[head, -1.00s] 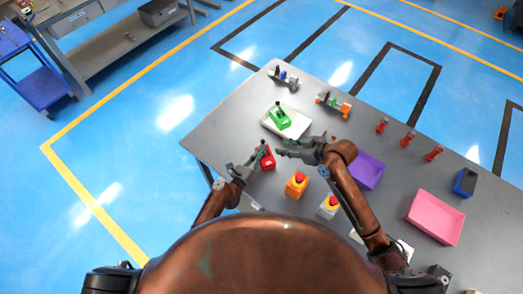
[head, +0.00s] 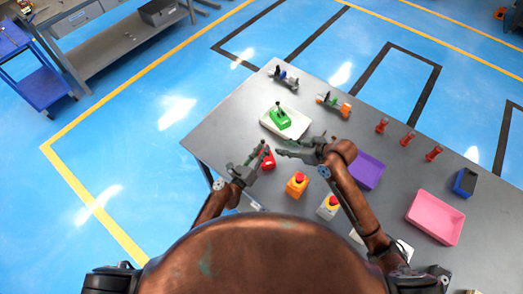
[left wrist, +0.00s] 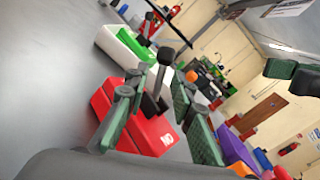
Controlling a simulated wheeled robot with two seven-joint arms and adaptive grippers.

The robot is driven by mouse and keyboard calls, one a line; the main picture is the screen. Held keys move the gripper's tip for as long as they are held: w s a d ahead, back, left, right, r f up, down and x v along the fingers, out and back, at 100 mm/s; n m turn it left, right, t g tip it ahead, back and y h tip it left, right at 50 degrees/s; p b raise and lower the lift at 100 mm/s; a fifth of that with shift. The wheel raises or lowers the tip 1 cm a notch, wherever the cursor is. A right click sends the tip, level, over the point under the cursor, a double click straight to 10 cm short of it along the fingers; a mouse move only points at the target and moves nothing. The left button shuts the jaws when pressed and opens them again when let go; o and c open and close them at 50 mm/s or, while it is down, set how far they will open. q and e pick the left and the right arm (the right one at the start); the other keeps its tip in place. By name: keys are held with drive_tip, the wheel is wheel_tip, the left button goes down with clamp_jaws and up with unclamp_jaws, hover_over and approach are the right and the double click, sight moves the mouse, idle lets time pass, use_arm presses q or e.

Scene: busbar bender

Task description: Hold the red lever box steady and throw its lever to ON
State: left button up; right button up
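The red lever box (head: 269,162) sits on the grey table in the head view. In the left wrist view the red box (left wrist: 147,136) shows a white label and a black lever (left wrist: 158,84) with a round knob. My left gripper (head: 258,154) is at the left side of the box. In the left wrist view its green-padded fingers (left wrist: 158,112) are apart, one on each side of the lever, with no clear contact. My right gripper (head: 281,147) is just right of the box, apart from it.
A green lever box (head: 280,120) stands on a white tray (head: 299,128) behind the red box. Two button boxes, one orange (head: 296,188) and one yellow-white (head: 327,209), stand in front. A purple tray (head: 371,171) and a pink tray (head: 434,218) lie to the right.

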use_arm(q)
drive_tip(key=shift+o, duration=0.3)
drive_tip(key=shift+s+a, duration=0.1)
drive_tip(key=v, duration=1.1)
drive_tip(key=shift+s+a, duration=0.15)
drive_tip(key=shift+s, duration=0.2)
